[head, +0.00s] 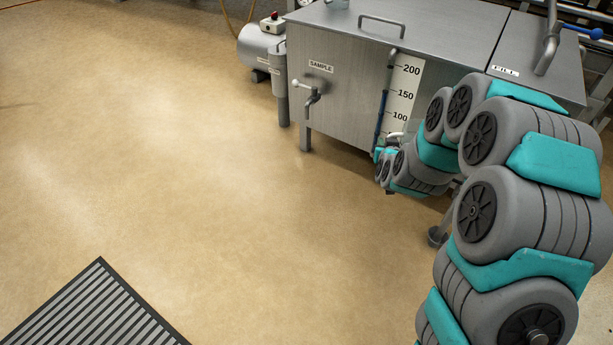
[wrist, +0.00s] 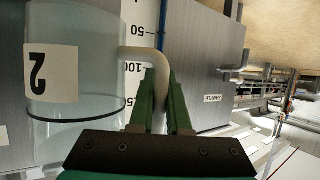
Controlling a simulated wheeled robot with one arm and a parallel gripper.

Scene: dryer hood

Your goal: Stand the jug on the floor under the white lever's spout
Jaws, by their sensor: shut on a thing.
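The jug (wrist: 75,105) is a clear cylinder with a white label marked "2" and a pale handle (wrist: 145,53), in the left half of the wrist view. My gripper (wrist: 160,82) has its green fingers shut on that handle. In the head view my arm reaches to the tank's front by the level scale, and it largely hides the gripper and jug. The white lever (head: 296,84) sits on a grey spout (head: 311,102) under the "SAMPLE" sign (head: 321,66), left of my gripper. The floor (head: 311,175) below that spout is bare.
The steel tank (head: 340,105) stands on legs, with a level scale (head: 404,90) on its front. A blue lever (head: 595,34) is at the upper right by the "FILL" sign. A motor-like cylinder (head: 262,45) stands left of the tank. A floor grate (head: 95,310) lies front left; the middle floor is clear.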

